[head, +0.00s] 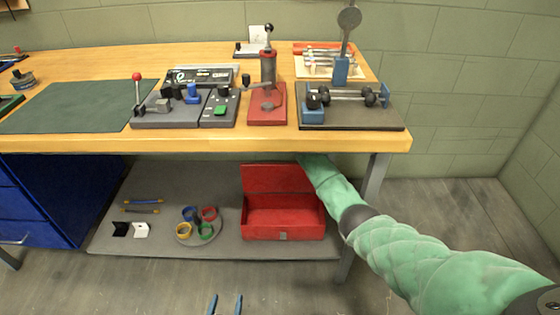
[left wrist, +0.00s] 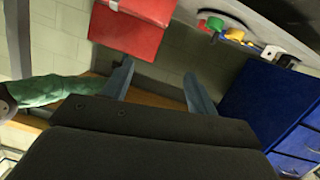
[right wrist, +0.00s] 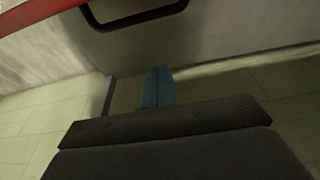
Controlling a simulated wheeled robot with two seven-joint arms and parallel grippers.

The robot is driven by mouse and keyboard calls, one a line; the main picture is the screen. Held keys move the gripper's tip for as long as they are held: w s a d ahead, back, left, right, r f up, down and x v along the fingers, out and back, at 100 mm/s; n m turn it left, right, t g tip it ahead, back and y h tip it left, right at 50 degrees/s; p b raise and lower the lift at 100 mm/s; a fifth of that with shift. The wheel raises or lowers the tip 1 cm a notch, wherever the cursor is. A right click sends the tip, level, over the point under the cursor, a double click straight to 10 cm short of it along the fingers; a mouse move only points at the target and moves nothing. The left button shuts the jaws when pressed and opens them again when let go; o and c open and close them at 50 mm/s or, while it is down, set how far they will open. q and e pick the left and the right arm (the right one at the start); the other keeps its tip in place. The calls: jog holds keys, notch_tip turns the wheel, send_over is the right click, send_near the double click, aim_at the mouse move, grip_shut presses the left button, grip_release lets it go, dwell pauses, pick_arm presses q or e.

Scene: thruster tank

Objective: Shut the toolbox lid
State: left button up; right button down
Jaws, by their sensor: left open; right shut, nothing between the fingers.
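The red toolbox (head: 283,222) stands on the grey shelf under the workbench. Its lid (head: 275,179) is open and stands up at the back. The toolbox also shows upside down at the top of the left wrist view (left wrist: 125,35). My left gripper (head: 226,303) is open and empty, low in front of the shelf; its two fingers are spread in the left wrist view (left wrist: 160,88). My right arm reaches under the bench at the toolbox's right; its hand is hidden in the head view. In the right wrist view my right gripper (right wrist: 158,87) is shut and empty, with a red edge (right wrist: 40,14) above.
A blue cabinet (head: 45,200) stands at the left. The bench top (head: 345,142) overhangs the shelf, with a leg (head: 372,185) at the right.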

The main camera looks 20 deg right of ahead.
aim_at(283, 175)
pick_arm(q)
notch_tip(283, 175, up, 13)
jog(key=w+t+h+b, duration=0.1)
jog(key=w+t, duration=0.2)
jog(key=t, duration=0.1)
jog(key=shift+a+t, duration=0.15)
jog(key=shift+t, duration=0.25)
pick_arm(e)
notch_tip(283, 175, down, 6)
jog(key=s, duration=0.2)
jog(key=shift+s+a+r, duration=0.2)
jog(key=shift+s+a, duration=0.15)
jog(key=shift+a, duration=0.05)
